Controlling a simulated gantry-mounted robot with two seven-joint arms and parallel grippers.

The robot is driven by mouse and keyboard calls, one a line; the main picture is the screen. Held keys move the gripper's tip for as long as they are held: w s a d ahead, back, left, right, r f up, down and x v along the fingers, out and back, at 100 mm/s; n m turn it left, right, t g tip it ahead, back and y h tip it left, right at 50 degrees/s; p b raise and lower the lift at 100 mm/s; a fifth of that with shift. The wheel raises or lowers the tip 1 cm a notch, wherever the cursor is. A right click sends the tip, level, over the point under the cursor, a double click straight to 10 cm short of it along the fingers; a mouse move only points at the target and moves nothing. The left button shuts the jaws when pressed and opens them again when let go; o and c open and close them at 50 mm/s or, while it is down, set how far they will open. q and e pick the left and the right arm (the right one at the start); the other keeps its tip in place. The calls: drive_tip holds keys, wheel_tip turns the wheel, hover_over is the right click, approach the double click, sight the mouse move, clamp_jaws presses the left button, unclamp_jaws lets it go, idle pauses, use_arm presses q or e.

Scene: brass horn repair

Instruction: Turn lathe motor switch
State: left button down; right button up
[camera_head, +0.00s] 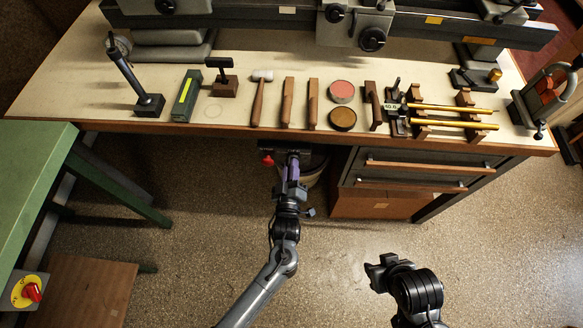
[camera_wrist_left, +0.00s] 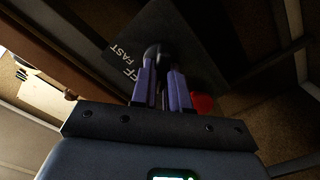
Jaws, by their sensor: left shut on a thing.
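The lathe motor switch is a dark box (camera_head: 270,149) under the front edge of the bench, with a red button (camera_head: 267,160) at its left. In the left wrist view, its dark panel (camera_wrist_left: 190,40) bears the words "FAST" and a partly hidden one ending in "FF". My left gripper (camera_head: 292,160), with purple fingers, reaches up to the box. In the wrist view my left gripper (camera_wrist_left: 161,65) is shut on the black switch knob (camera_wrist_left: 153,52), which the fingers partly hide. My right gripper (camera_head: 377,270) hangs over the floor, away from the bench; its fingers are unclear.
The bench top (camera_head: 235,60) holds a mallet (camera_head: 258,100), wooden pieces, tins and brass tubes (camera_head: 455,108). Drawers (camera_head: 410,170) stand right of the switch. A bin (camera_head: 311,172) is behind my left gripper. A green table (camera_head: 30,170) with a red-and-yellow switch (camera_head: 30,291) is at left.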

idle(0.3)
use_arm(q)
drive_tip(key=c, duration=1.1)
unclamp_jaws()
drive_tip(key=s+p, duration=0.1)
drive_tip(key=s, duration=0.6)
drive_tip(key=s+p, duration=0.1)
drive_tip(key=s, duration=0.2)
drive_tip(key=shift+s+a+p, duration=0.35)
drive_tip(key=shift+s+a, duration=0.05)
